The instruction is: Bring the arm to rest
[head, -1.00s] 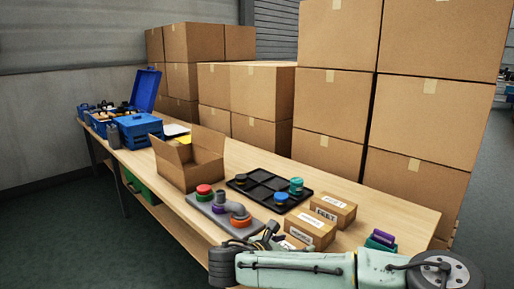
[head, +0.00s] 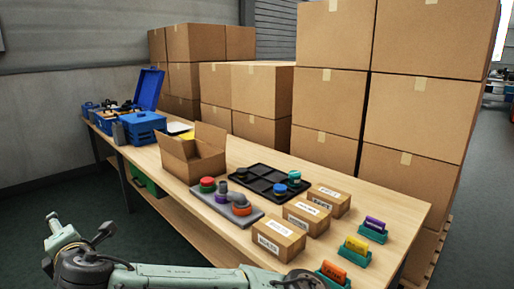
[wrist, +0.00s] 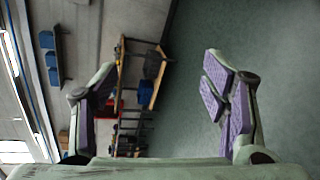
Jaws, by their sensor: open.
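My gripper (head: 82,228) is at the lower left in the head view, off the front edge of the table (head: 349,222) and over the floor. Its two pale green fingers are spread apart, with nothing between them. My arm stretches along the bottom of the head view. In the wrist view my gripper (wrist: 160,78) shows both fingers with purple pads wide apart. Only floor, wall and distant shelving show between them.
The table holds an open carton (head: 192,160), a grey fixture plate (head: 246,218), a black tray (head: 248,187), small labelled boxes (head: 272,239), green holders (head: 356,259) and blue bins (head: 138,128). Stacked cartons (head: 328,100) stand behind. The floor (head: 60,190) left is clear.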

